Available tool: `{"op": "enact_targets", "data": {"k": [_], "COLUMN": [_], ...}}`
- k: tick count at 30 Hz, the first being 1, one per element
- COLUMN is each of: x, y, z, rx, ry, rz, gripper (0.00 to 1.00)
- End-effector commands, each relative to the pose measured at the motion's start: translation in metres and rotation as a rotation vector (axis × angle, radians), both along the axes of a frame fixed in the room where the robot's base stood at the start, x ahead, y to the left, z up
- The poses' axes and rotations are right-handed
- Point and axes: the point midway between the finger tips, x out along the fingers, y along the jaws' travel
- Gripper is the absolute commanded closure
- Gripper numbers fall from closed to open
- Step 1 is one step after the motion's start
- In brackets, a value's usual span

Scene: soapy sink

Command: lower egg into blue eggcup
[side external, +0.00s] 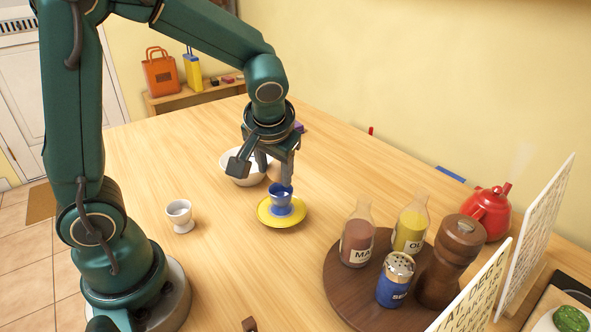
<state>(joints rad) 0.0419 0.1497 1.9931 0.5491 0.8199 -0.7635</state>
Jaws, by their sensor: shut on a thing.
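The blue eggcup (281,201) stands upright on a yellow saucer (268,219) near the middle of the table. My gripper (274,172) points down just above and behind the cup in the side view. It is shut on a brownish egg (273,171), which shows only in part between the fingers. One finger comes down close to the cup's rim. I cannot tell whether the egg touches the cup.
A white bowl (238,178) sits behind my gripper. A white eggcup (180,213) stands to the left. A round wooden tray (345,293) with bottles, a blue-labelled shaker (395,281) and a brown mill (450,260) is to the right. The table between is clear.

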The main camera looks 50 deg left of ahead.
Motion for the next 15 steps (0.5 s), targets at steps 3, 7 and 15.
{"op": "enact_targets", "data": {"k": [3,7,15], "x": [0.0001,0.0001,0.0002], "y": [-0.0001,-0.0001,0.0], "z": [-0.0019,-0.0038,-0.0075], "rx": [0.0,0.0,0.0], "ry": [0.0,0.0,0.0], "rz": [-0.001,-0.001,0.0], "gripper": [1.0,1.0,1.0]}}
